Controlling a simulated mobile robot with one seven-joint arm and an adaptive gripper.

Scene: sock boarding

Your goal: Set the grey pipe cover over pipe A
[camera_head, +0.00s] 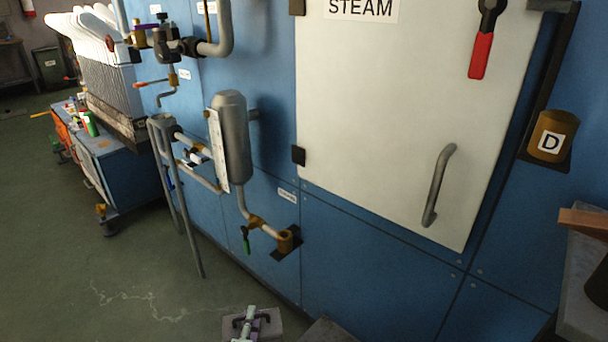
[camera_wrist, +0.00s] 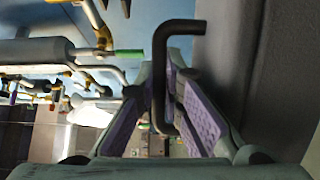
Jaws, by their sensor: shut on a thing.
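My gripper (camera_wrist: 164,90), with purple pads, is shut on a dark bent handle in the wrist view. The handle's upper end meets a large grey body (camera_wrist: 255,60) at the right, which looks like the grey pipe cover; its full shape is cut off by the frame. In the head view my gripper (camera_head: 250,322) is low at the bottom edge, near the floor, with a grey piece (camera_head: 325,332) beside it that may be the cover. No pipe carries a readable A. A brass pipe stub (camera_head: 285,240) comes out of the blue wall; its small label is unreadable.
A grey cylinder (camera_head: 232,135) and pipes with valves stand out from the wall. A white STEAM door (camera_head: 390,120) has a grey handle (camera_head: 438,185). A brass cup marked D (camera_head: 550,136) is at the right, above a grey bench (camera_head: 585,300).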

